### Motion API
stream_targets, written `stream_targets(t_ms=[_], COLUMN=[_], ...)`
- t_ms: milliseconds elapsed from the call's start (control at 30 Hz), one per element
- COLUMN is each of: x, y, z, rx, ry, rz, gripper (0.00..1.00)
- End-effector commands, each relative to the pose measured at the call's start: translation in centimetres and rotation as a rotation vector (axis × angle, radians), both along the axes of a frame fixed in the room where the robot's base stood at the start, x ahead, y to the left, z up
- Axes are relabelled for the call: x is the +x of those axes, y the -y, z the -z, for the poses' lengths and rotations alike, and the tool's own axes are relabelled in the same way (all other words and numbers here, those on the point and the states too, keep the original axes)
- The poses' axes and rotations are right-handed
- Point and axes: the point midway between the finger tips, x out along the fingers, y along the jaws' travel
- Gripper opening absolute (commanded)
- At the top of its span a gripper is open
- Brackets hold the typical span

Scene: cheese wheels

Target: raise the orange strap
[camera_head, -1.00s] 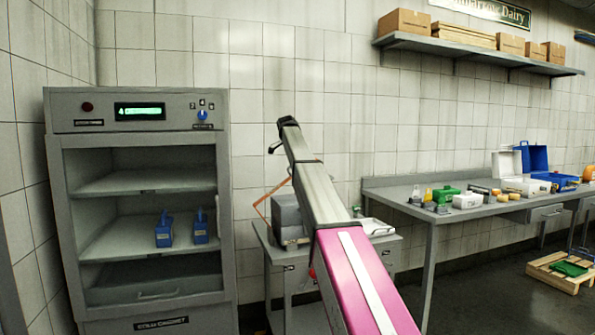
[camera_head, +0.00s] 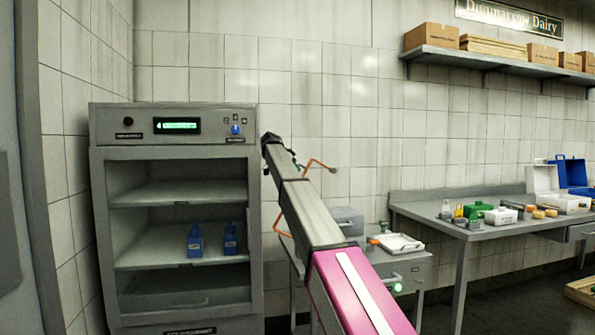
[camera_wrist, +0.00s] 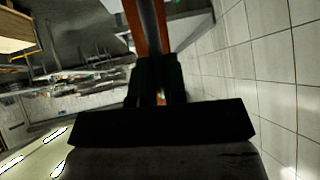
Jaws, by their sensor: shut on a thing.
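The orange strap shows in two thin bent pieces in the head view. An upper piece (camera_head: 319,163) sticks out right of my arm, and a lower piece (camera_head: 281,223) shows left of it, by the grey box (camera_head: 345,222) on the small table. My arm hides the stretch between them. In the wrist view, my gripper's dark fingers (camera_wrist: 158,78) are shut on the orange strap (camera_wrist: 134,25), which runs up out of the picture. My fingers are not clearly visible in the head view.
A grey cabinet (camera_head: 173,125) with blue bottles (camera_head: 196,240) on a shelf stands at left. The small table (camera_head: 412,268) carries a white tray (camera_head: 398,243) and has a lit green light (camera_head: 397,287). A long workbench (camera_head: 495,235) with several items stands at right.

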Motion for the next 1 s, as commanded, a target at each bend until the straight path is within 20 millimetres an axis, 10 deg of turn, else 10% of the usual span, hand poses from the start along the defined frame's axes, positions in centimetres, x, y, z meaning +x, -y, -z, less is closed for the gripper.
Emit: stream_targets(t_ms=[233,333,1000], x=[0.0,0.0,0.9], y=[0.0,0.0,4.4], z=[0.0,0.0,0.1], rx=[0.001,0.001,0.126], ry=[0.000,0.000,-0.026], rz=[0.000,0.000,0.003], gripper=[0.00,0.38,0.38])
